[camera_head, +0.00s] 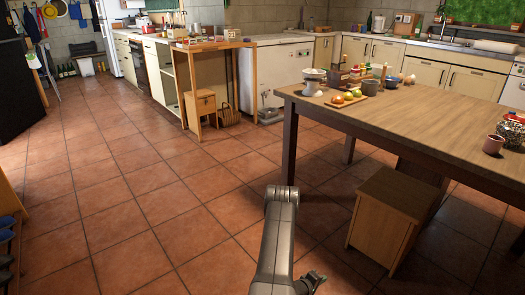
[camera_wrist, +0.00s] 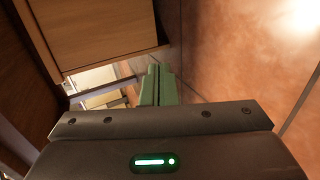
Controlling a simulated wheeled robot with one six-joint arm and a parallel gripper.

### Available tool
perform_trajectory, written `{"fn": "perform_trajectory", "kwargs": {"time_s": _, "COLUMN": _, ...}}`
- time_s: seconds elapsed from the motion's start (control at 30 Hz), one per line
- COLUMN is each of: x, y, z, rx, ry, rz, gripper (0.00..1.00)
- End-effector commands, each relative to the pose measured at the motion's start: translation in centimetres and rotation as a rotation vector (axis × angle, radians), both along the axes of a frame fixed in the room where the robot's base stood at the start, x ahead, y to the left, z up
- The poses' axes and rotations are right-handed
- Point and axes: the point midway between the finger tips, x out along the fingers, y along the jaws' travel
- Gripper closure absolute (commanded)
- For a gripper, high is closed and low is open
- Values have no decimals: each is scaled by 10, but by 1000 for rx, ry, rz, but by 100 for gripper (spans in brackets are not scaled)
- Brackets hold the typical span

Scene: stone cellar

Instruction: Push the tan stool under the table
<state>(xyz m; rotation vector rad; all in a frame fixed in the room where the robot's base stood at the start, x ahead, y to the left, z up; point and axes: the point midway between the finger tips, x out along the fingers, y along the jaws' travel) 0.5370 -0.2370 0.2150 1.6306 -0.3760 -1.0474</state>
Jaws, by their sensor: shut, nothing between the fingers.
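The tan stool (camera_head: 385,222), a box-like wooden seat with a flat top, stands upright on the tiles at the near side of the wooden table (camera_head: 440,125). Its far part reaches beneath the tabletop edge, and its near part stands out in front. In the wrist view my gripper (camera_wrist: 157,84) has its green fingers shut together with nothing between them. A wooden panel (camera_wrist: 100,35), which looks like the stool's side, is at the upper left, close to the fingertips. I cannot tell if they touch. In the head view my arm partly shows left of the stool; the fingers are not clear.
Dark table legs (camera_head: 290,142) stand left of and behind the stool. Fruit on a board (camera_head: 347,98), bowls, jars and a cup (camera_head: 493,145) are on the tabletop. A smaller wooden stool (camera_head: 202,107) is by the left counter. The tiled floor (camera_head: 130,200) at left is clear.

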Motion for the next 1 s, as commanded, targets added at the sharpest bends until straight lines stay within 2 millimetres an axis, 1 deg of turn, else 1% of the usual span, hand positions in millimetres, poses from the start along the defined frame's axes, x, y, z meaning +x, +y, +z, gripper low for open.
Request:
{"fn": "perform_trajectory", "kwargs": {"time_s": 0.1, "x": -8, "y": 11, "z": -1, "rx": 1, "ry": 2, "rz": 3, "gripper": 100}}
{"fn": "perform_trajectory", "kwargs": {"time_s": 1.0, "x": -63, "y": 81, "z": -1, "rx": 0, "ry": 2, "rz": 3, "gripper": 100}}
